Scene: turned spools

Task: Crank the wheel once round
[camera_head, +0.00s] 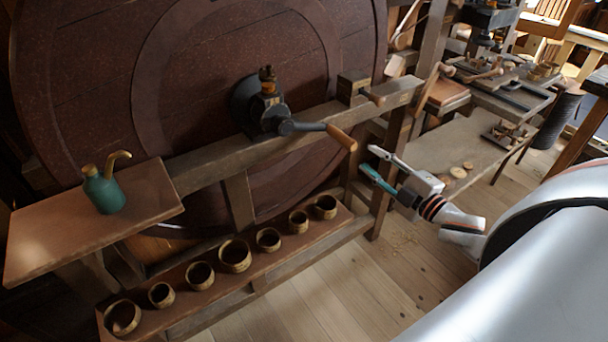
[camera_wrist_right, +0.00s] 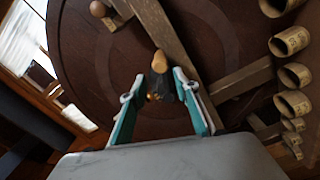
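The wheel (camera_head: 120,60) is a big dark reddish disc behind a wooden beam (camera_head: 230,140). Its crank has a dark hub (camera_head: 265,115) and a dark arm ending in an orange-brown wooden handle (camera_head: 341,137), which points right. My right gripper (camera_head: 370,159) is open, just to the right of and below the handle tip, apart from it in the head view. In the right wrist view the handle (camera_wrist_right: 159,62) shows between and beyond the two teal-padded fingers (camera_wrist_right: 158,82), with nothing gripped. The left gripper is not in view.
A green oil can (camera_head: 104,190) stands on a wooden shelf (camera_head: 40,235) at left. Several round wooden cups (camera_head: 235,256) line a low plank below the wheel. A second wooden knob (camera_head: 372,97) sticks out from the beam at right. Benches with tools (camera_head: 500,95) stand behind.

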